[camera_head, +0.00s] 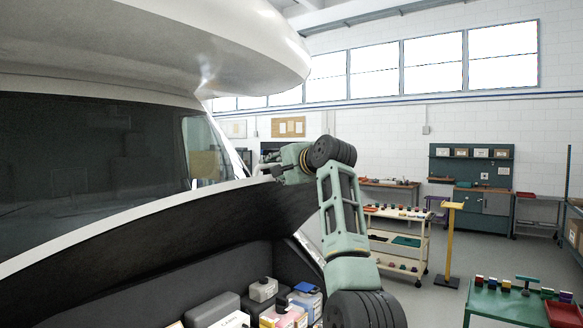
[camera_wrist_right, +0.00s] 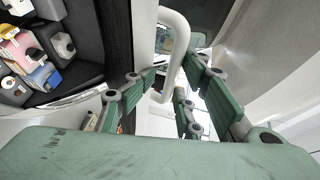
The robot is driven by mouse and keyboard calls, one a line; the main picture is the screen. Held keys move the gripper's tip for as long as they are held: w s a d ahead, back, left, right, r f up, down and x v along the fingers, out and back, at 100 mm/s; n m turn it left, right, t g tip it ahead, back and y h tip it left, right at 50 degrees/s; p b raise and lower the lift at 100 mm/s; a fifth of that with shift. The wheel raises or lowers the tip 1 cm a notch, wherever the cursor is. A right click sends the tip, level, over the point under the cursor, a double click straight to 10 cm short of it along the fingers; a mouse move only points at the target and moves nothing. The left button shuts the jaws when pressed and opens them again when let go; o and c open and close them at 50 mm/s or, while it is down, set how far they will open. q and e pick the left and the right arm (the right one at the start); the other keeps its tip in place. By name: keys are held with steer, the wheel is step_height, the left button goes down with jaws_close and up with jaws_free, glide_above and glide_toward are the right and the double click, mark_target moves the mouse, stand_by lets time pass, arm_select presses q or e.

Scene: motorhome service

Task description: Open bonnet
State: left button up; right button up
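The bonnet (camera_head: 150,235) of the white motorhome is raised, with its dark underside showing and the engine bay (camera_head: 255,268) open below it. My right gripper (camera_head: 270,168) is at the bonnet's right end; its fingertips are hard to make out in the head view. In the right wrist view, my right gripper's fingers (camera_wrist_right: 172,68) stand apart, on either side of a white curved handle (camera_wrist_right: 180,50). The handle passes between them, with gaps visible. Whether any finger touches it is unclear. My left gripper is not in view.
Dark blocks and small coloured containers (camera_head: 285,315) sit in the bay. The motorhome's white overhang (camera_head: 200,40) juts out above. To the right are a shelf trolley (camera_head: 400,240), a yellow stand (camera_head: 452,240) and a green table (camera_head: 500,303). Floor between them is clear.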

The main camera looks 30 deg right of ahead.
steer(key=s+r, duration=0.2)
steer(key=s, duration=0.8)
steer(key=shift+s, duration=0.15)
